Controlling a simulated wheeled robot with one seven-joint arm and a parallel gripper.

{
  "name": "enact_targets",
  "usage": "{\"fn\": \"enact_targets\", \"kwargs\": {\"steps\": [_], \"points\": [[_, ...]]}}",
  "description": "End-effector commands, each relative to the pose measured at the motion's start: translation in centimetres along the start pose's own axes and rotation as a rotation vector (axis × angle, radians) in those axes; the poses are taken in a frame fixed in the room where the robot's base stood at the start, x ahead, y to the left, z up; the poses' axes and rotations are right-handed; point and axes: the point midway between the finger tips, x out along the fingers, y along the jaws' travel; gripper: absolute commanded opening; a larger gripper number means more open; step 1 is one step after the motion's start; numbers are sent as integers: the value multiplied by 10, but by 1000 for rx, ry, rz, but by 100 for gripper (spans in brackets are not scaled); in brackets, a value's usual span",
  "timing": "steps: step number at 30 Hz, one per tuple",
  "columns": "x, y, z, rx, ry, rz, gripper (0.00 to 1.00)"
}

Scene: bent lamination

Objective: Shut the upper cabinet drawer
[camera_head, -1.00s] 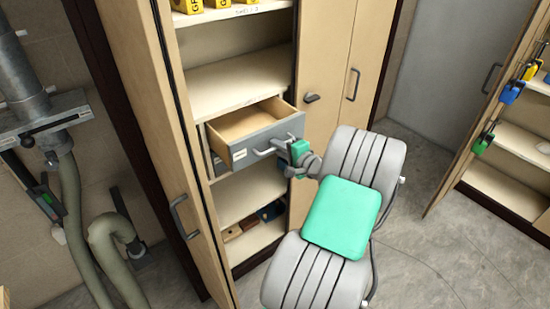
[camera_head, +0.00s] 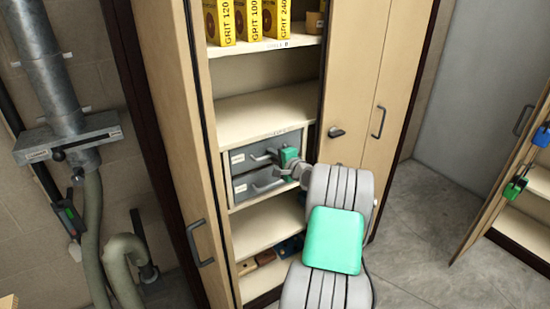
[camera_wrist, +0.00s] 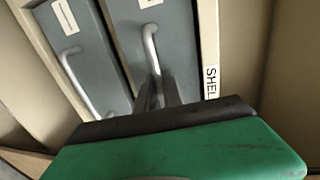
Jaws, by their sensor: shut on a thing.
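The upper cabinet drawer (camera_head: 240,158) has a grey front with a white label and a bar handle (camera_head: 261,156). It sits in the drawer unit inside the tall cabinet, and its front looks about level with the lower drawer. My gripper (camera_head: 282,157) is at the right end of this handle. In the wrist view, the upper drawer (camera_wrist: 125,42) is on the right, and my gripper's fingers (camera_wrist: 157,92) are shut on the end of its handle (camera_wrist: 149,45). The green gripper body hides the lower part of that view.
The lower drawer (camera_head: 242,186) is closed below. Shelves above hold yellow grit boxes (camera_head: 268,20), and small blocks lie on the shelf below. An open cabinet door (camera_head: 185,200) stands left of the drawers, and a closed door (camera_head: 345,100) stands right.

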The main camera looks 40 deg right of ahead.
Motion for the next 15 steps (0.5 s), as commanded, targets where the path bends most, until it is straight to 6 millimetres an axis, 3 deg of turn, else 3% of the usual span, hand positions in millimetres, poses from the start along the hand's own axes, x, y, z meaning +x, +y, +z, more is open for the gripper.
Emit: {"fn": "enact_targets", "kwargs": {"steps": [4,5,8,15], "points": [[1,-4,-1,-5,2,-6,0],[1,-4,-1,-6,2,-6,12],[1,-4,-1,-6,2,-6,19],[0,-4,0,-5,2,-6,19]]}}
